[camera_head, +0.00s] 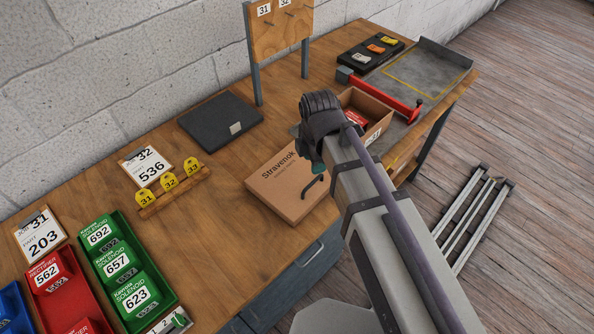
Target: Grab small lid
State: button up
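A flat cardboard piece marked "Stravenok" (281,196) lies near the table's front edge, and it looks like a box lid. My arm hides its right part. I cannot tell for sure that it is the small lid. My gripper (314,182) is over its right side, with dark green finger parts showing. I cannot tell whether it touches the cardboard or how far apart the fingers are. An open cardboard box (377,105) with red contents stands behind my arm, partly hidden.
A dark flat pad (217,122) lies behind the cardboard. Number tags (170,182) stand on a wooden strip to the left. Green bins (127,272) and red bins (62,292) fill the near left. A red clamp bar (384,95) and grey tray (430,69) are at the far right.

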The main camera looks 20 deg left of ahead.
aim_at(313, 182)
jog(key=f+n+b, duration=0.1)
jog(key=f+b, duration=0.2)
jog(key=f+n+b, duration=0.2)
jog(key=f+b, duration=0.2)
jog(key=f+n+b, duration=0.2)
jog(key=f+b, duration=0.2)
jog(key=shift+w+f, duration=0.15)
jog(key=shift+w, duration=0.05)
jog(key=shift+r, duration=0.25)
jog(key=shift+c, duration=0.3)
grip_shut()
